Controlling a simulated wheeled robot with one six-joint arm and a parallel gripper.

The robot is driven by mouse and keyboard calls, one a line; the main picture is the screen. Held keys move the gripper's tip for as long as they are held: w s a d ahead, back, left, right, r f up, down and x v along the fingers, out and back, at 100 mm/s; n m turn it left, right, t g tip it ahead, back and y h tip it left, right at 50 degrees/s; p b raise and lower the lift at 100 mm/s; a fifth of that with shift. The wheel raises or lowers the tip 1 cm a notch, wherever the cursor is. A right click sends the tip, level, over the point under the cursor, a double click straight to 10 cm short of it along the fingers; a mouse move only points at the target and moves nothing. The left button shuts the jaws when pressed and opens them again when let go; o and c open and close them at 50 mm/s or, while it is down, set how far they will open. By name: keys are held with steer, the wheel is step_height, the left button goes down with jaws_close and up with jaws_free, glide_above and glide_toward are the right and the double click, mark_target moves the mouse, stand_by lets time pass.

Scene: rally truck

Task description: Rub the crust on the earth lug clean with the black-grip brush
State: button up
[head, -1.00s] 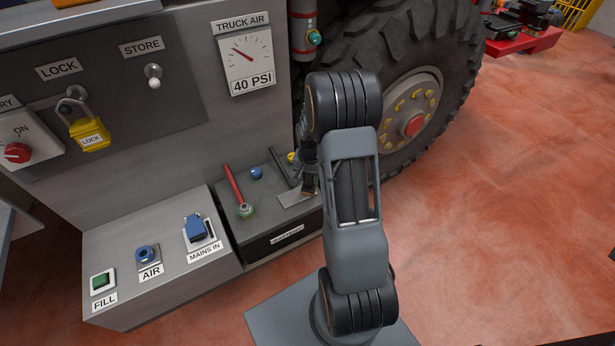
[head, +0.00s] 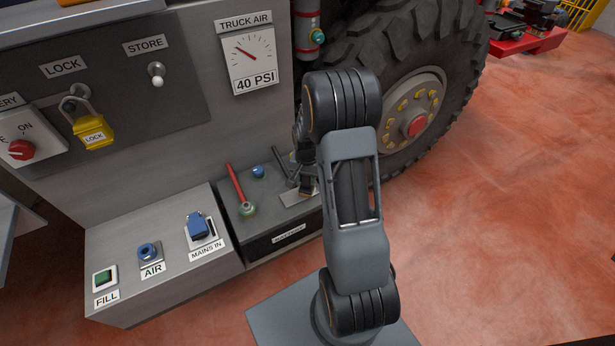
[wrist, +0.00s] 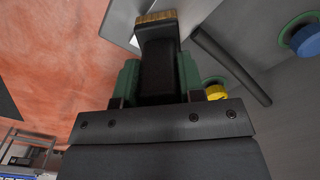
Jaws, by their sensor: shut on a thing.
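My gripper (wrist: 160,85) is shut on the black-grip brush (wrist: 158,60), with green finger pads on both sides of the dark grip. The brush's tan bristles (wrist: 156,17) point away from my gripper, over a pale plate edge. A black cable or bar (wrist: 232,66) lies close to the right of the brush. A yellow part (wrist: 215,92) with a green rim is partly hidden behind my gripper. In the head view my arm covers most of my gripper, which is low over the battery box. I cannot tell whether the bristles touch the earth lug, or make out its crust clearly.
The battery box (head: 262,228) carries a red lever-like cable (head: 237,184) with a greenish end, a blue cap (head: 258,171) and a pale metal plate (head: 293,199). The truck wheel (head: 420,85) stands close on the right. Open floor (head: 520,200) lies further right.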

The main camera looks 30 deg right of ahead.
steer(key=shift+d, duration=0.2)
steer(key=shift+d, duration=0.7)
steer(key=shift+a, duration=0.15)
steer(key=shift+a, duration=0.8)
steer(key=shift+d, duration=0.2)
steer(key=shift+d+f, duration=0.1)
steer(key=shift+d, duration=0.65)
steer(key=shift+a, duration=0.1)
steer(key=shift+a, duration=0.85)
steer(key=shift+d, duration=0.25)
